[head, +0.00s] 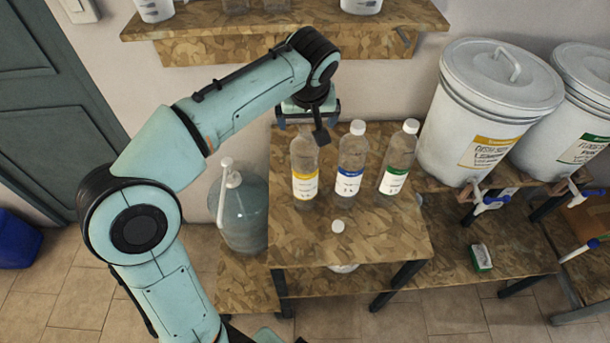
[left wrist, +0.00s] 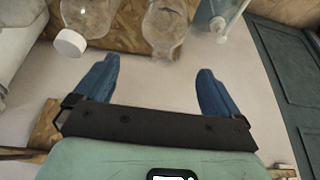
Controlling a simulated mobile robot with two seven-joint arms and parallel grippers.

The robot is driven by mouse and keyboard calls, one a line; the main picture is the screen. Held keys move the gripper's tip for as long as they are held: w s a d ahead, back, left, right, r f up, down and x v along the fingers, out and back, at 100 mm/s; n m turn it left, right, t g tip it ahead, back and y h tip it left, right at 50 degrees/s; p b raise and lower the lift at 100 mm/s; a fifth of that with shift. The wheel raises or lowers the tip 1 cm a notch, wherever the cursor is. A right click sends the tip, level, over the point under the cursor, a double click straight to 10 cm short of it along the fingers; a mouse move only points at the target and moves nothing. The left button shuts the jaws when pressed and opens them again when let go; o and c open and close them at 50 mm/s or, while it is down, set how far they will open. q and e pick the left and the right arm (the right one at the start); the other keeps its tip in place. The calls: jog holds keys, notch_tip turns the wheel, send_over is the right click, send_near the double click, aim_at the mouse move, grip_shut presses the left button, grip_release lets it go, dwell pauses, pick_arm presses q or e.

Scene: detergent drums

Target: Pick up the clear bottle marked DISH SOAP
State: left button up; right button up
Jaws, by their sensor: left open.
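Three clear bottles stand upright on a small wooden table (head: 345,245): an uncapped yellow-label one (head: 303,168), a white-capped blue-label one (head: 352,160) and a white-capped green-label one (head: 397,165). The print on their labels is too small to read, so I cannot tell which says DISH SOAP. My left gripper (head: 308,116) is open and empty, just behind and above the yellow-label bottle's mouth. In the left wrist view, the uncapped bottle (left wrist: 165,28) lies ahead, between the lines of the open fingers (left wrist: 157,68). A capped bottle (left wrist: 87,18) is to its left. My right gripper is not in view.
A large pump jug (head: 243,210) stands left of the table. White drums (head: 490,115) with taps stand at right, one yellow-labelled. A wall shelf (head: 285,45) with containers hangs above the gripper.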

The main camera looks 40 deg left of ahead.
aim_at(305, 134)
pick_arm(q)
jog(key=x, duration=0.2)
jog(key=shift+w+a+f, duration=0.15)
jog(key=shift+w+f, duration=0.05)
jog(key=shift+f, duration=0.15)
jog(key=x, duration=0.5)
jog(key=shift+s+f, duration=0.1)
jog(key=shift+s, duration=0.1)
jog(key=c, duration=1.4)
